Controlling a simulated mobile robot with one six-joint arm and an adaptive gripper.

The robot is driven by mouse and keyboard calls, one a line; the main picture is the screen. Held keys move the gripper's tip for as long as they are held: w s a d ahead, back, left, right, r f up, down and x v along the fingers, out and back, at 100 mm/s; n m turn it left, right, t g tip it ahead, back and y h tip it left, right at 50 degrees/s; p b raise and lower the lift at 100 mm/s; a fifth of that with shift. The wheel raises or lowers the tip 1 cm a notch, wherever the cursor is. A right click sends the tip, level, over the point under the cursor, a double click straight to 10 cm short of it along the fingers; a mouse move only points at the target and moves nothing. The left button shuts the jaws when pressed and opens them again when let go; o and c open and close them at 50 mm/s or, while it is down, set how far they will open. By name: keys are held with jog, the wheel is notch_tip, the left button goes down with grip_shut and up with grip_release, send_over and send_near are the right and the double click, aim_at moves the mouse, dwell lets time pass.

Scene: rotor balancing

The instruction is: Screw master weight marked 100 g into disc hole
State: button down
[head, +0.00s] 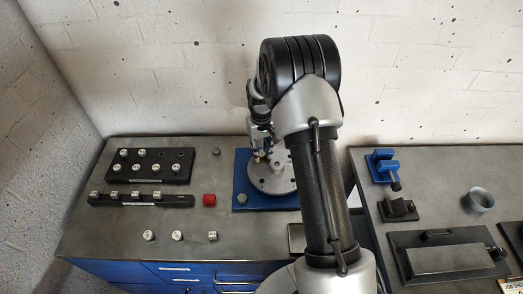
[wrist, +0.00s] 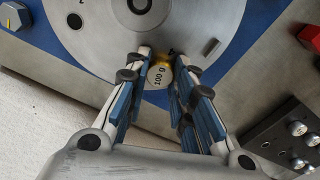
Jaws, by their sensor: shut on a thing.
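The master weight marked 100 g (wrist: 158,76) is between the fingertips of my gripper (wrist: 160,62), which is shut on it. Its labelled end faces the wrist camera, and a brass-coloured part shows beside it. It is at the rim of the grey disc (wrist: 100,45); whether it sits in a hole I cannot tell. In the head view the disc (head: 268,184) lies on a blue base plate (head: 242,170), and my gripper (head: 262,152) is over its left rear edge. My arm hides the disc's right part.
Left of the disc are a black block with several weights (head: 150,167), a black rail with more weights (head: 140,200), a red block (head: 209,199) and loose weights (head: 177,236). A right-hand bench holds a blue vise (head: 382,165) and a grey ring (head: 480,199).

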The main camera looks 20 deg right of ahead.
jog(key=m, duration=0.4)
jog(key=shift+f, duration=0.1)
jog(key=shift+m, duration=1)
jog(key=m, duration=0.4)
jog(key=shift+m, duration=0.3)
jog(key=m, duration=0.4)
jog(key=shift+m, duration=0.3)
jog(key=m, duration=0.5)
jog(key=shift+m, duration=0.4)
jog(key=c, duration=1.3)
grip_release()
